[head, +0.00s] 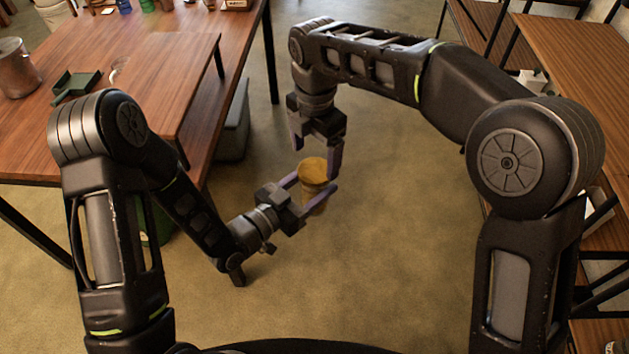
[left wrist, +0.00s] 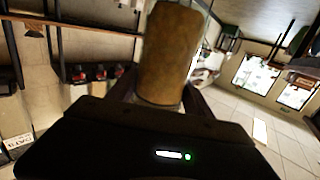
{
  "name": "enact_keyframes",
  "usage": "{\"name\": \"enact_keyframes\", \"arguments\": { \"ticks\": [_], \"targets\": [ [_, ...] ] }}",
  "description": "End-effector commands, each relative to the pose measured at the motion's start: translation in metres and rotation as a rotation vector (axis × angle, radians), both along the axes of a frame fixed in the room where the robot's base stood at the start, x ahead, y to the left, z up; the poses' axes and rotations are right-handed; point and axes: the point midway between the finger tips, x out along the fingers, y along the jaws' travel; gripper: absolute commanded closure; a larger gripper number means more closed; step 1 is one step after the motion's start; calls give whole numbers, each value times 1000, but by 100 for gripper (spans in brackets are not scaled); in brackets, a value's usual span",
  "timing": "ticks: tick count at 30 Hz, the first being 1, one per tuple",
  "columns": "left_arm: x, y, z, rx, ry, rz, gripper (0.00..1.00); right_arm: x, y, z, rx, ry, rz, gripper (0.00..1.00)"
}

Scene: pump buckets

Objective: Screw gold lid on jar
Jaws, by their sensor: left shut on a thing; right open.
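The amber-gold jar (head: 313,192) is upright in my left gripper (head: 314,186), whose fingers are shut on its sides in the air above the floor. Its round top looks gold (head: 313,167), but I cannot tell the lid from the jar body. In the left wrist view the jar (left wrist: 170,55) is a brownish cylinder between the fingers. My right gripper (head: 316,160) is open and points down just above the jar, with one finger on each side near the top. I cannot tell whether it touches the jar. No separate gold lid shows elsewhere.
A wooden table (head: 150,70) stands at the left, with a metal pot (head: 17,68) and a dark green tray (head: 77,86) on it. A grey bin (head: 233,125) is under its edge. Wooden shelving (head: 590,60) lines the right. The floor around the grippers is clear.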

Motion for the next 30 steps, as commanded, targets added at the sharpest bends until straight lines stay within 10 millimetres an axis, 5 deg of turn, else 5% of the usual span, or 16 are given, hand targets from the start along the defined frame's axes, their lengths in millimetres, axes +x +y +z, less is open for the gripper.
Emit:
{"name": "enact_keyframes", "arguments": {
  "ticks": [7,19,30],
  "targets": [
    [0,0,1,-1,-3,0,100,0,0,-31,-1,1,0,16],
    [0,0,1,-1,-3,0,100,0,0,-38,1,-1,-1,17],
    [0,0,1,-1,-3,0,100,0,0,-37,1,-1,-1,47]
  ]
}}
